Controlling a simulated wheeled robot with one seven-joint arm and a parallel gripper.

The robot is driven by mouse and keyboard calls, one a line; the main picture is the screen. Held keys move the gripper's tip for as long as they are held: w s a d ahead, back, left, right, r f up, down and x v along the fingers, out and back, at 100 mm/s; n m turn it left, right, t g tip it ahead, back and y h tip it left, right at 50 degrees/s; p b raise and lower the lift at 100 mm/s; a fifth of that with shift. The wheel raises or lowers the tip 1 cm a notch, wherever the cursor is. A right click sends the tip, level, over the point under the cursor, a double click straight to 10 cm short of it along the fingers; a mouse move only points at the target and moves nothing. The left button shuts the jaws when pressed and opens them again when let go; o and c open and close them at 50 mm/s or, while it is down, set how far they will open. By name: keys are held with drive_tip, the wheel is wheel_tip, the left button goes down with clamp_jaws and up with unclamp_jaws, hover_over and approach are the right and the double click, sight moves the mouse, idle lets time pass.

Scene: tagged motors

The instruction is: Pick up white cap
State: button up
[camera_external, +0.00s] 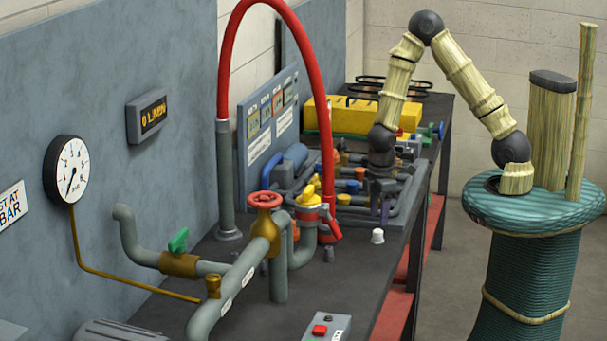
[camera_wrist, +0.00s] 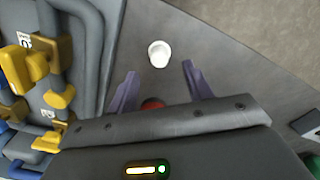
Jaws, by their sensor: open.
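The white cap (camera_external: 377,236) is small and stands on the dark bench top near its right edge, in front of the pipe assembly. In the wrist view the white cap (camera_wrist: 159,53) lies at the upper middle, beyond the fingertips and roughly centred between them. My gripper (camera_external: 384,217) hangs pointing down behind the cap in the external view. In the wrist view my gripper (camera_wrist: 160,70) shows two purple fingers spread apart with nothing between the tips. The cap is apart from both fingers.
Grey pipes with coloured valves (camera_external: 352,187) crowd the bench just left of and behind my gripper. A red-tipped pipe (camera_external: 331,232) stands left of the cap. A grey control box (camera_external: 327,328) sits at the front.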

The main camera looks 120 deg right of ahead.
sight(378, 231)
wheel_tip(378, 231, down, 5)
drive_tip(key=shift+b, duration=0.85)
drive_tip(key=shift+r, duration=0.1)
drive_tip(key=c, duration=1.1)
